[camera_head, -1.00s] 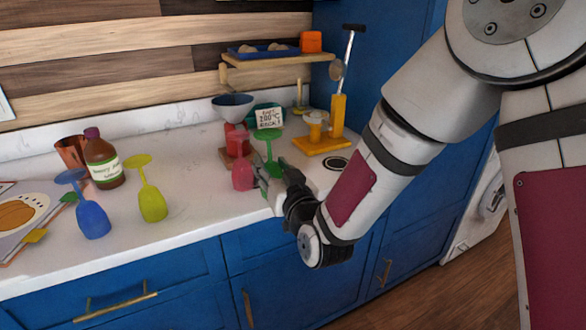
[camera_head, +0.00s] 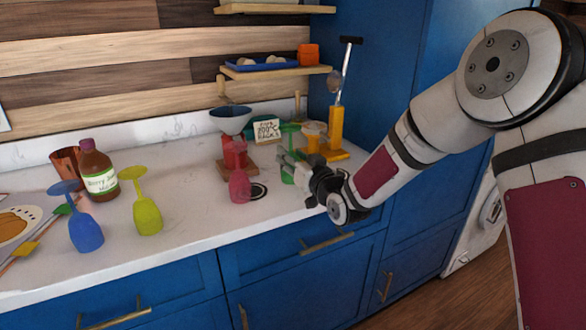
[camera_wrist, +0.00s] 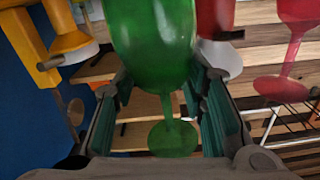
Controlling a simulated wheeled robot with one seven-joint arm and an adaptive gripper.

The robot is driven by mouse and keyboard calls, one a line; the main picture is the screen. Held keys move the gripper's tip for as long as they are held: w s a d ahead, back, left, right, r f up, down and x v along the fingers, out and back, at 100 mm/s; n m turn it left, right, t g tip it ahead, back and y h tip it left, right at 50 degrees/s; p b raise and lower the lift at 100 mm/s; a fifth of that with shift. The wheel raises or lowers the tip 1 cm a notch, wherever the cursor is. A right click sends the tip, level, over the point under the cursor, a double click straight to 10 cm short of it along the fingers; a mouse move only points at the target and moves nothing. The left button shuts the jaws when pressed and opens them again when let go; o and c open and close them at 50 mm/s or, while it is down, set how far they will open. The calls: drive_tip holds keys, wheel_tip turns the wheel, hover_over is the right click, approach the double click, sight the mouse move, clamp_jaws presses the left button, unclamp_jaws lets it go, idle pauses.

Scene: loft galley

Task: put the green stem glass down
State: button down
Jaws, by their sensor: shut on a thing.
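The green stem glass (camera_head: 287,173) is upside down, bowl low and foot on top, over the counter's right part. My gripper (camera_head: 288,161) is shut on it from the right. In the wrist view the green glass (camera_wrist: 155,45) lies between the two fingers (camera_wrist: 163,88), with its stem and foot pointing down the picture. Whether its rim touches the counter cannot be told. A pink-red stem glass (camera_head: 239,186) stands upside down a little to the left, apart from it.
The white counter (camera_head: 190,220) is clear in front. A black ring mark (camera_head: 259,191) lies beside the pink-red glass. Yellow-green (camera_head: 147,215) and blue (camera_head: 85,232) glasses stand left.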

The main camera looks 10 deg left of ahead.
drive_tip(key=shift+w+f, duration=0.15)
drive_tip(key=shift+f, duration=1.65)
drive_tip(key=c, duration=1)
unclamp_jaws()
drive_tip(key=shift+d, duration=0.1)
drive_tip(key=v, duration=1.2)
drive_tip(key=shift+d, duration=0.1)
